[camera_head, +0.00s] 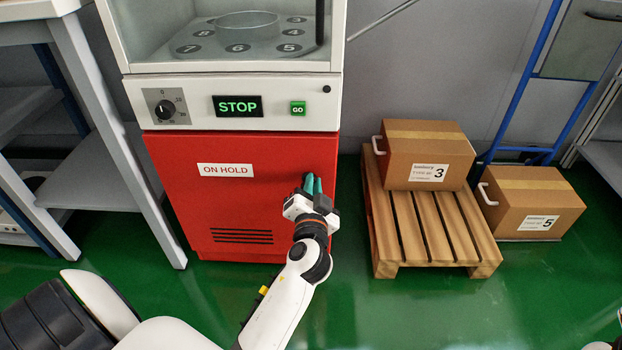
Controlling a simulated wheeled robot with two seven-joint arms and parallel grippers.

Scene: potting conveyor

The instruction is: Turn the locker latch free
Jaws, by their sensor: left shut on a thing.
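The red locker door (200,213) with an "ON HOLD" label fills the lower part of the machine and looks closed. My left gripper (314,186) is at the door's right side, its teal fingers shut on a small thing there. The fingers hide what they hold, so I cannot make out the latch or which way it is turned. My right gripper is not in view.
Above the door is a panel with a dial (165,108), a "STOP" display (237,106) and a green "GO" button (298,108). A wooden pallet (435,235) carries box 3 (428,155); box 5 (530,203) stands to its right. A grey frame (105,130) stands left.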

